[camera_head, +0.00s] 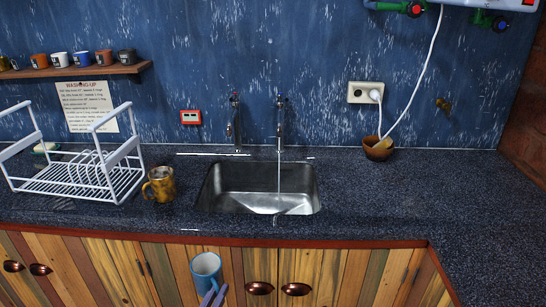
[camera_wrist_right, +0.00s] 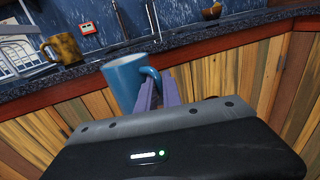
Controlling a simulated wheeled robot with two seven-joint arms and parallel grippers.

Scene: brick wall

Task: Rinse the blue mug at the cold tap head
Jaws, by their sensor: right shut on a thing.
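The blue mug (camera_head: 205,268) is in front of the counter, over the cabinet doors and below the counter edge. In the right wrist view the mug (camera_wrist_right: 122,82) is about upright. My right gripper (camera_head: 213,297) has purple fingers, shut on the mug at its handle side; the fingers (camera_wrist_right: 160,92) also show in the wrist view. The blue-marked tap (camera_head: 280,118) stands behind the sink (camera_head: 230,203). A thin water stream (camera_head: 279,175) falls from it into the sink. A red-marked tap (camera_head: 236,122) stands left of it. My left gripper is not in view.
A brown mug (camera_head: 160,185) stands left of the sink, beside a white dish rack (camera_head: 75,180). A brown bowl (camera_head: 377,150) sits at the back right. The counter front edge (camera_head: 330,243) lies between mug and sink. The right counter is clear.

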